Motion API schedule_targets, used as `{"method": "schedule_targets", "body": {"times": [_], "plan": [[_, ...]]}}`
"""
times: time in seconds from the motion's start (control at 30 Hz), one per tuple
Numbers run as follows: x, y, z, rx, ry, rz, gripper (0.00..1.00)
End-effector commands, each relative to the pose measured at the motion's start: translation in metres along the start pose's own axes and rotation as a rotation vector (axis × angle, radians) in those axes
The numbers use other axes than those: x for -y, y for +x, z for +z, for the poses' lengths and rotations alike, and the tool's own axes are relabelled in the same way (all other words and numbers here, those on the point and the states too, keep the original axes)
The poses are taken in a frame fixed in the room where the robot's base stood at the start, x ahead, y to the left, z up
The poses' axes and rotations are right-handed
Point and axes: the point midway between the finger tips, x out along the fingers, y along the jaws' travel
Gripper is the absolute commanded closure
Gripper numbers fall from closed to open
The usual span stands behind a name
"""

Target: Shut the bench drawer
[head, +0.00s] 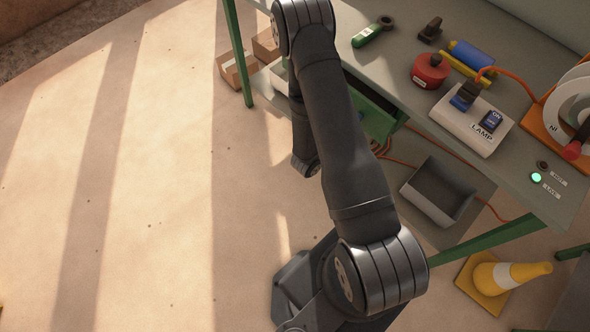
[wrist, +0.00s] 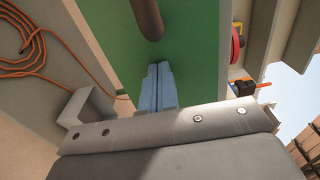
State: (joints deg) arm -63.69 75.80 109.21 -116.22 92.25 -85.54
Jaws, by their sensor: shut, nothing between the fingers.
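The green bench drawer (head: 378,122) shows in the head view below the bench's front edge, mostly behind my arm. It seems to stick out from under the bench top, but how far I cannot tell. In the wrist view, a green drawer front (wrist: 205,60) fills the middle, with a dark rounded handle (wrist: 147,18) at the top. My gripper (wrist: 158,70) has its blue-grey fingers together and empty, pointing at the green front below the handle. Whether the fingertips touch it I cannot tell. In the head view the gripper is hidden behind my arm.
The bench top (head: 400,62) holds a red round object (head: 430,72), a white lamp switch box (head: 470,122) and a cable reel (head: 570,110). A grey open bin (head: 438,192) lies below. The floor at left is clear.

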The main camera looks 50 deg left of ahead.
Motion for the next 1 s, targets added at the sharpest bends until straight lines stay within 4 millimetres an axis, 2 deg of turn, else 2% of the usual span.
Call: {"method": "schedule_targets", "body": {"times": [0.03, 0.2, 0.4, 0.73, 1.0], "plan": [[0.0, 0.01, -0.001, -0.005, 0.003, 0.0, 1.0], [0.0, 0.032, -0.001, -0.003, 0.002, 0.0, 1.0], [0.0, 0.045, 0.0, -0.001, 0.001, 0.0, 1.0], [0.001, 0.05, 0.001, -0.005, 0.006, -0.003, 1.0], [0.002, 0.046, 0.002, -0.003, 0.006, -0.003, 1.0]]}}
